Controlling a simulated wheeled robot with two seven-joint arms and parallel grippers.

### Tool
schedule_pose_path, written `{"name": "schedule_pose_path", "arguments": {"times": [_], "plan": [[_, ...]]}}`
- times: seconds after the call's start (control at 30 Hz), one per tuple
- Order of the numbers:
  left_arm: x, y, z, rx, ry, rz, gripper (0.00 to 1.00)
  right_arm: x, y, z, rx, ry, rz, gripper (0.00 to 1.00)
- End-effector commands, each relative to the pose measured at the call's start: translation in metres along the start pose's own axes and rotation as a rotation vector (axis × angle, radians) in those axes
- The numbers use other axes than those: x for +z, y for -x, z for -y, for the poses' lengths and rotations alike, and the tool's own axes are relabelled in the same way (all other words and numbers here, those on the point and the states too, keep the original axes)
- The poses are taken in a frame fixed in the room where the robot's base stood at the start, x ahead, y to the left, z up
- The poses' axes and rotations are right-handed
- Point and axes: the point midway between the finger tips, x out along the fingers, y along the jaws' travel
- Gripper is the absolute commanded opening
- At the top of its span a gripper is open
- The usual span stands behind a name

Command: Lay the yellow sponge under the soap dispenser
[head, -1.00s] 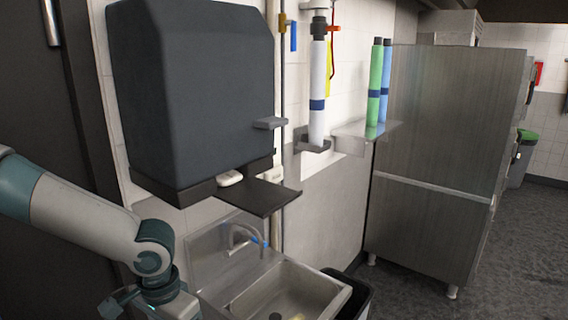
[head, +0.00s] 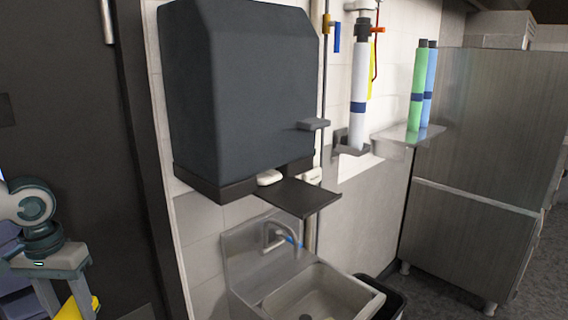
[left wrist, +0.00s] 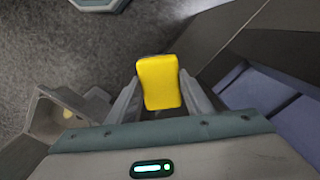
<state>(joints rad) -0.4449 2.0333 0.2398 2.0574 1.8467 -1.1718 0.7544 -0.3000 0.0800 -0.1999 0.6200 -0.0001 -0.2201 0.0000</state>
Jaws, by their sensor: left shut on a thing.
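My left gripper (head: 62,295) is at the lower left of the head view, shut on the yellow sponge (head: 75,309). In the left wrist view the sponge (left wrist: 159,82) stands out between the two fingers (left wrist: 160,100). A big dark wall dispenser (head: 240,95), which looks like the soap dispenser, hangs right of the gripper and higher. A flat black tray (head: 297,197) juts out beneath it, with a small white piece (head: 269,178) at its underside. The sponge is well apart from the dispenser and tray. My right gripper is not in view.
A steel sink (head: 320,292) with a curved tap (head: 272,234) is below the dispenser. It also shows in the left wrist view (left wrist: 42,112), with a small yellowish spot inside. A black bin (head: 392,290) is beside it. A dark door (head: 70,120) is at left.

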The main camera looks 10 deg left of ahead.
Motion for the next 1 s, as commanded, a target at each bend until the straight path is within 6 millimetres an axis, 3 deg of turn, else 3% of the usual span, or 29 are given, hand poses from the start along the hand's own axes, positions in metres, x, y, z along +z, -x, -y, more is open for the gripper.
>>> {"name": "schedule_pose_path", "arguments": {"times": [0.2,0.43,0.77,1.0], "plan": [[0.024,-0.010,0.035,0.006,0.137,-0.003,0.25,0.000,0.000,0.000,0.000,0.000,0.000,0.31],[0.048,-0.035,0.049,0.007,0.250,-0.003,0.25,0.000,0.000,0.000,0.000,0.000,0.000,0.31],[0.069,-0.077,0.028,0.008,0.331,-0.005,0.25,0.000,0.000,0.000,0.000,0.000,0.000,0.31],[0.073,-0.099,-0.001,0.007,0.332,-0.004,0.25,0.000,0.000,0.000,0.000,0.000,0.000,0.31]]}}
